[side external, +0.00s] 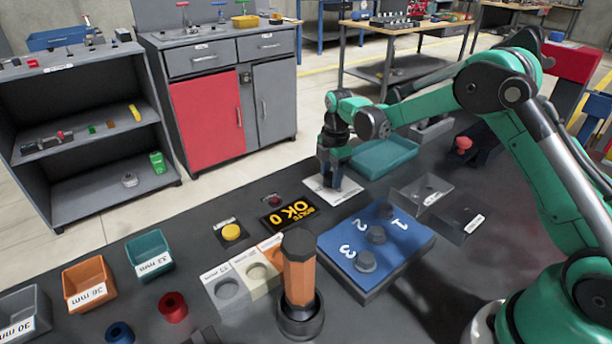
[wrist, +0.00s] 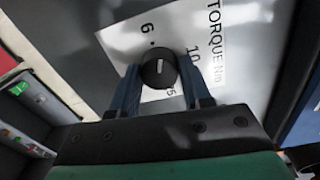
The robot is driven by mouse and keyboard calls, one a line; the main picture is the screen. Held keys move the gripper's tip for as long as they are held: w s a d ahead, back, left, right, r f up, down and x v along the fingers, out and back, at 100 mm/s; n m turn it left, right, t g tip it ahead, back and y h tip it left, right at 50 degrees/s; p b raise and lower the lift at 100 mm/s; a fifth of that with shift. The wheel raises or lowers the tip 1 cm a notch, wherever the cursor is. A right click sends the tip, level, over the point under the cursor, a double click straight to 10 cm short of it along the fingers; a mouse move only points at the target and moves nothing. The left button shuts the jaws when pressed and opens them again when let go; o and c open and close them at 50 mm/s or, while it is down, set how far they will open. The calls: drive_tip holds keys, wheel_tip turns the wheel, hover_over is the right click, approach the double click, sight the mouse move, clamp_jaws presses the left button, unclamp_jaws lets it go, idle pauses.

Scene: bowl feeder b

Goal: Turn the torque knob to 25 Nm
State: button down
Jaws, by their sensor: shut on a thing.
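The torque knob (wrist: 157,72) is round and black with a short white pointer mark. It sits on a white plate (wrist: 222,75) printed "TORQUE Nm". The mark runs roughly up and down in the wrist view, with the 6 above it and the 10 to its upper right. Another label ending in 5 is partly hidden at the lower right; no full 25 is readable. My gripper (wrist: 160,82) has one finger on each side of the knob and is shut on it. In the side view my gripper (side external: 329,182) points down over the white plate (side external: 348,190) and hides the knob.
A teal tray (side external: 383,157) lies just behind the plate. An orange hexagonal tool (side external: 298,275) stands upright in front.

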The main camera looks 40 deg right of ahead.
drive_tip(key=m, duration=0.4)
drive_tip(key=shift+m, duration=0.3)
drive_tip(key=m, duration=0.4)
drive_tip(key=shift+m, duration=0.3)
drive_tip(key=m, duration=0.4)
drive_tip(key=shift+m+h, duration=0.3)
drive_tip(key=m, duration=0.4)
drive_tip(key=shift+g, duration=0.4)
drive_tip(key=m, duration=0.6)
drive_tip(key=shift+w+m, duration=0.1)
drive_tip(key=shift+m, duration=0.3)
drive_tip(key=m, duration=0.6)
drive_tip(key=shift+m, duration=0.4)
drive_tip(key=shift+c, duration=2)
unclamp_jaws()
